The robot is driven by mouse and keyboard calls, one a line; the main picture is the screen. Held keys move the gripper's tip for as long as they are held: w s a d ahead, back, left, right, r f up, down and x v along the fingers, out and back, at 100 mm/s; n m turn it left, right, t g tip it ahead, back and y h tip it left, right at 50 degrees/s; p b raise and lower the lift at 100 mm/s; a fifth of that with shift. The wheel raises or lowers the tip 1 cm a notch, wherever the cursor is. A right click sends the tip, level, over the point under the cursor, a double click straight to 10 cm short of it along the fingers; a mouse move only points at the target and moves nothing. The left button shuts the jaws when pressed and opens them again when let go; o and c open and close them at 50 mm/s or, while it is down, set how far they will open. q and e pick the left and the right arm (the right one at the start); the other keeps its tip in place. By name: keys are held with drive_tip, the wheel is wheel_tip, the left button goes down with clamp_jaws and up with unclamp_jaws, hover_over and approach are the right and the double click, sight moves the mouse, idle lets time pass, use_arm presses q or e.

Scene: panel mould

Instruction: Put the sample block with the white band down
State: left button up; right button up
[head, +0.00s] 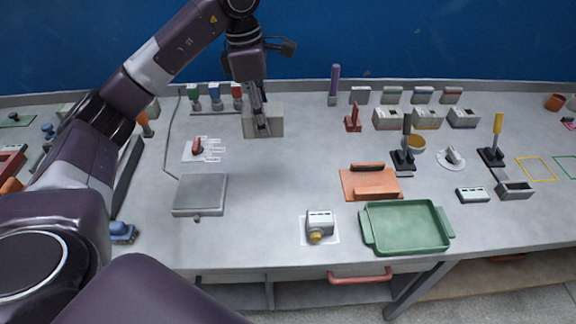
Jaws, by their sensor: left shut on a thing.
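My left gripper (261,124) points straight down at the back of the table, left of the middle. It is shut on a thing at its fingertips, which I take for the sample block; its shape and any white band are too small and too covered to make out. A plain grey box-like shape (276,118) shows right behind and around the fingertips. I cannot tell whether the held thing touches it or the table. My right gripper is not in view.
Three blocks, one of them a grey block (388,119), stand at the back right. A green tray (408,248), an orange plate (353,186) and a grey flat box (200,196) lie nearer. A purple upright thing (334,84) stands behind. The middle of the table (285,175) is clear.

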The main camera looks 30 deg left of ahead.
use_arm(q)
drive_tip(key=p, duration=0.3)
hover_over(271, 183)
drive_tip(key=f, duration=1.3)
drive_tip(key=shift+s+a+f, duration=0.15)
drive_tip(key=shift+a+f, duration=0.1)
drive_tip(key=shift+f, duration=0.05)
wheel_tip(271, 183, down, 5)
drive_tip(key=shift+f+p, duration=0.1)
drive_tip(key=shift+p, duration=0.2)
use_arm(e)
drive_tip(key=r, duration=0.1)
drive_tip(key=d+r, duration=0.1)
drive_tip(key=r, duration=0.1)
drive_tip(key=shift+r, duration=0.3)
use_arm(q)
drive_tip(key=shift+f+b, duration=0.15)
drive_tip(key=shift+b, duration=0.15)
drive_tip(key=o, duration=1.5)
drive_tip(key=shift+c, duration=0.2)
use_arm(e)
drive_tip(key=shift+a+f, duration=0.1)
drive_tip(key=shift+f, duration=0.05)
